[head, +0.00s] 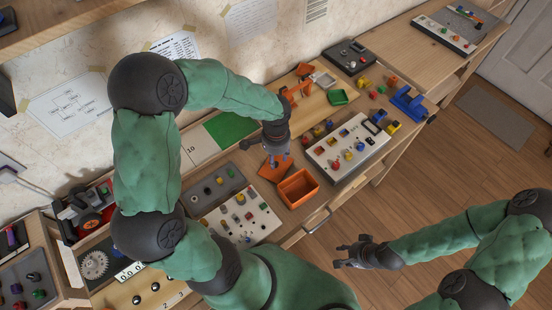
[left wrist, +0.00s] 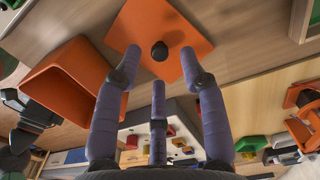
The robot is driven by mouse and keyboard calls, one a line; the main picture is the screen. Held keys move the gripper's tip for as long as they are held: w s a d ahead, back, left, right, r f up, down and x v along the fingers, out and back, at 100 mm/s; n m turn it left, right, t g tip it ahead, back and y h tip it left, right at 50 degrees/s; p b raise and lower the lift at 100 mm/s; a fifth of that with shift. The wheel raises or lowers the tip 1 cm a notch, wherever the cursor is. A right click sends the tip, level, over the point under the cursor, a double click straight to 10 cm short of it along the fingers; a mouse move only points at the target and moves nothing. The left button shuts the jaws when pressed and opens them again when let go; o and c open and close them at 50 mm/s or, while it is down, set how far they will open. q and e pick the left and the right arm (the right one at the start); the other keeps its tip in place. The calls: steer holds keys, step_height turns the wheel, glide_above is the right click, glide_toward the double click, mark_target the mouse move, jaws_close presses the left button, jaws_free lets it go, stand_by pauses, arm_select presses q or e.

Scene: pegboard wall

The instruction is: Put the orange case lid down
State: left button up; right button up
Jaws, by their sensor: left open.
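The orange case lid (head: 270,173) lies on the workbench, beside the open orange case (head: 298,188). In the left wrist view the lid (left wrist: 180,27) looks flat on the wood, with its black knob (left wrist: 159,51) facing me. The orange case (left wrist: 66,78) shows to its left there. My left gripper (head: 277,158) is above the lid. Its three fingers (left wrist: 159,62) are spread around the knob with clear gaps, and it holds nothing. My right gripper (head: 345,256) is apart from the bench, over the floor, with its fingers spread and empty.
A light panel with knobs and switches (head: 346,146) stands right of the case. Another panel with coloured parts (head: 238,216) lies to the left. A green tray (head: 338,97) and orange pieces are farther back. The bench's front edge is close to the case.

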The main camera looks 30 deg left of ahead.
mark_target(276, 164)
arm_select(q)
step_height(276, 164, up, 9)
steer(key=p, duration=0.2)
steer(key=shift+r+p, duration=0.2)
steer(key=shift+p, duration=0.2)
